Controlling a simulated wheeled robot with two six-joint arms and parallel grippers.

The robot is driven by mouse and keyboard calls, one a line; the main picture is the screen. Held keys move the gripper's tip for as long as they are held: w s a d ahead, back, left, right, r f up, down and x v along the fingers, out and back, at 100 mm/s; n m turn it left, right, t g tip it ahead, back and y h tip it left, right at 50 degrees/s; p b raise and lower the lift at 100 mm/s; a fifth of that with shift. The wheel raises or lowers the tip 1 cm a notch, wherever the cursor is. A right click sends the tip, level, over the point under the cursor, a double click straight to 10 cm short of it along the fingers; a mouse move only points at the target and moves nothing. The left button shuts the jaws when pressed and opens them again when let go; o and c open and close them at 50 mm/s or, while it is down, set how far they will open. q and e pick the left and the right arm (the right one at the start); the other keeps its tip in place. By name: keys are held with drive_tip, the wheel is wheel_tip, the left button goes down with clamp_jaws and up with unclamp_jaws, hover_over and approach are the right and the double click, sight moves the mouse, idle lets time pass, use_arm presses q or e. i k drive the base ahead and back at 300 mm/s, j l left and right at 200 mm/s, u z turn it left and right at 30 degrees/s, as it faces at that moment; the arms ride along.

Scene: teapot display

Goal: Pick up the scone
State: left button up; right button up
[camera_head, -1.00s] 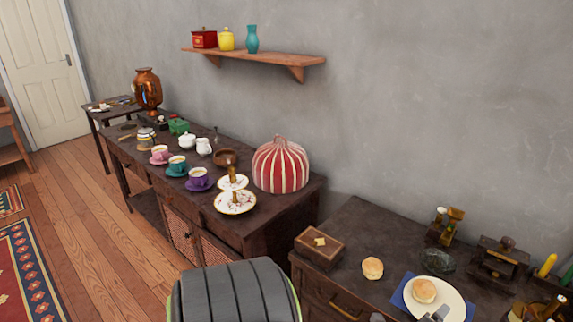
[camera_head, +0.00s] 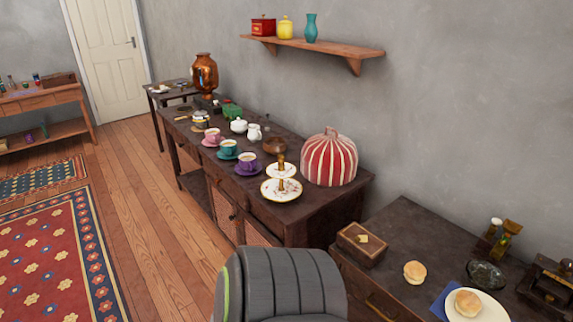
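Two round golden scones show at the lower right. One scone (camera_head: 414,272) sits directly on the dark wooden cabinet top (camera_head: 400,232). The other scone (camera_head: 467,303) is on a white plate (camera_head: 493,309) over a blue napkin (camera_head: 440,303), partly cut off by the bottom edge of the view. Neither of my grippers shows in this view, so I cannot see whether they are open or shut.
A wooden box (camera_head: 361,245) stands left of the loose scone. A dark glass dish (camera_head: 485,274), small bottles (camera_head: 507,238) and a dark box-like device (camera_head: 553,280) stand to its right. A striped tea cosy (camera_head: 328,158) and cups fill the farther sideboard.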

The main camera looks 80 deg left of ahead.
sight(414, 273)
drive_tip(key=k+u, duration=0.1)
drive_tip(key=u, duration=1.45)
